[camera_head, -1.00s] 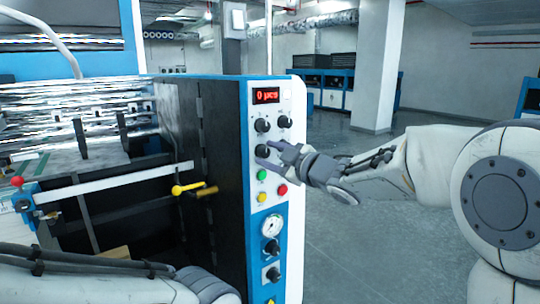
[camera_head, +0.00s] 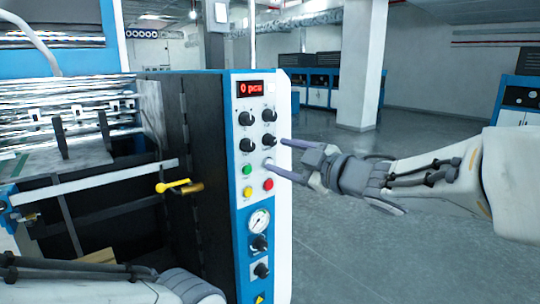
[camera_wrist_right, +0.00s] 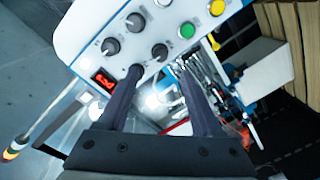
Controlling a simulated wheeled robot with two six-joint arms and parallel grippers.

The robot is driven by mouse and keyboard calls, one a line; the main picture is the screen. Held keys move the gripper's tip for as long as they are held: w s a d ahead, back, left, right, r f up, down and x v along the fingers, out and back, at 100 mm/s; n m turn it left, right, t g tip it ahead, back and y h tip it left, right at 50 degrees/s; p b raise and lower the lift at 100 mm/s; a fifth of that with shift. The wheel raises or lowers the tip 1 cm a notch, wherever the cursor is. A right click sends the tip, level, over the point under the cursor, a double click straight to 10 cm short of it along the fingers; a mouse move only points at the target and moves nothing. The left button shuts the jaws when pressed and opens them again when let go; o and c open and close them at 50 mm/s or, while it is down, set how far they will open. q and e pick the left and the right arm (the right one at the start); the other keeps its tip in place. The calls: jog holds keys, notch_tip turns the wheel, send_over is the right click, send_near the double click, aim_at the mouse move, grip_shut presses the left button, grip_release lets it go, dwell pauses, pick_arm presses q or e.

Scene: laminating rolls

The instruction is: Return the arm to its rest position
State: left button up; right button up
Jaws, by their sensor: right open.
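My right gripper (camera_head: 277,156) is open and empty, beside the right edge of the white control panel (camera_head: 282,222) in the head view. Its upper fingertip appears near the lower right black knob (camera_head: 268,140); I cannot tell whether they touch. In the right wrist view the two fingers of the right gripper (camera_wrist_right: 158,76) stand apart with nothing between them, and one tip overlaps a black knob (camera_wrist_right: 137,71). My left arm shows only as a link at the lower left of the head view; its gripper is out of view.
The panel carries a red display (camera_head: 250,88), a green button (camera_head: 247,170), a red button (camera_head: 268,184), a yellow button (camera_head: 248,192) and a gauge (camera_head: 259,220). A yellow handle (camera_head: 173,186) sticks out at the machine's side. Open grey floor (camera_head: 400,255) lies right of the panel.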

jog(key=shift+s+d, duration=0.2)
jog(key=shift+s, duration=0.1)
jog(key=s+a+f+m+g+h, duration=0.15)
jog(key=s+f+m+h, duration=0.25)
jog(key=f, duration=0.4)
jog(key=s+f+m+g+h, duration=0.3)
jog(key=s+f+m+h, duration=0.1)
jog(key=f, duration=0.4)
jog(key=s+f+g+h, duration=0.1)
jog(key=s+f+g, duration=0.3)
jog(key=s, duration=0.7)
jog(key=s+f+m+g, duration=0.1)
jog(key=s+f+g, duration=0.4)
jog(key=s, duration=0.7)
jog(key=shift+a+f+h, duration=0.2)
jog(key=shift+f+h, duration=0.2)
jog(key=shift+f, duration=0.4)
